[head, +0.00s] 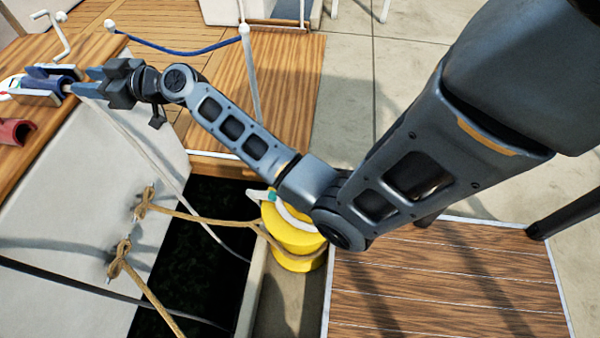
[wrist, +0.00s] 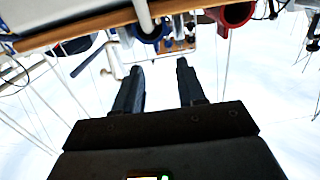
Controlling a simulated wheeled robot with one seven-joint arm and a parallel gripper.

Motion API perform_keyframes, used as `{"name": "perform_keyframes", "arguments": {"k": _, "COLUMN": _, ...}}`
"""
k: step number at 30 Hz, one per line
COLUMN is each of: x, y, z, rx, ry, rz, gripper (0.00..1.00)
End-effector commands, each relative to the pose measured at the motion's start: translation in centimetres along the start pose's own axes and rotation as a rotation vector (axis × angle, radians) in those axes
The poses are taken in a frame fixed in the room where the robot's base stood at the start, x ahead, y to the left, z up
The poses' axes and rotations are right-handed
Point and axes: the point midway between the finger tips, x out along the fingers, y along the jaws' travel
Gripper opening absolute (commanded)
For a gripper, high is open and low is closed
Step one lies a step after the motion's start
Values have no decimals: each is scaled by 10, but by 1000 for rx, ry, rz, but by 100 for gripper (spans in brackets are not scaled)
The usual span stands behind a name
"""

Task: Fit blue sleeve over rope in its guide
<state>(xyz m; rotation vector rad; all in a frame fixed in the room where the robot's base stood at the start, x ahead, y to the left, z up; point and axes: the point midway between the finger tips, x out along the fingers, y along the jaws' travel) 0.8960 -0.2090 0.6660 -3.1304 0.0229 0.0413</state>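The blue sleeve (head: 52,84) lies at the metal guide (head: 38,97) on the wooden ledge at the far left of the head view. It also shows in the wrist view (wrist: 151,34), just beyond my fingertips. The white rope (head: 135,138) runs from the guide down to the right. In the wrist view the rope (wrist: 143,13) passes by the sleeve's end; I cannot tell if the sleeve fully surrounds it. My gripper (head: 84,80) is close to the sleeve's right end. In the wrist view its fingers (wrist: 160,68) are apart with nothing between them.
A red sleeve (head: 14,131) lies on the ledge, nearer than the blue one, and shows in the wrist view (wrist: 237,14). A white crank handle (head: 52,33) stands behind the guide. A blue line (head: 185,49) hangs between white posts.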

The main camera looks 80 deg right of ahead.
Motion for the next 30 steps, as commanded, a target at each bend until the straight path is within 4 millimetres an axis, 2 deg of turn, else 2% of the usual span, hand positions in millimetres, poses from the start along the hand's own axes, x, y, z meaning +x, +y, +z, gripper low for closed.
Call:
{"name": "perform_keyframes", "arguments": {"k": 1, "x": -11, "y": -9, "z": 14, "rx": 7, "ry": -20, "rz": 7, "gripper": 40}}
{"name": "perform_keyframes", "arguments": {"k": 6, "x": -53, "y": -38, "z": 57, "rx": 27, "ry": -82, "rz": 42, "gripper": 40}}
{"name": "perform_keyframes", "arguments": {"k": 15, "x": -139, "y": -84, "z": 109, "rx": 42, "ry": -166, "rz": 94, "gripper": 40}}
{"name": "perform_keyframes", "arguments": {"k": 22, "x": -208, "y": -115, "z": 127, "rx": 39, "ry": -210, "rz": 118, "gripper": 40}}
{"name": "perform_keyframes", "arguments": {"k": 30, "x": -289, "y": -144, "z": 127, "rx": 25, "ry": -239, "rz": 126, "gripper": 40}}
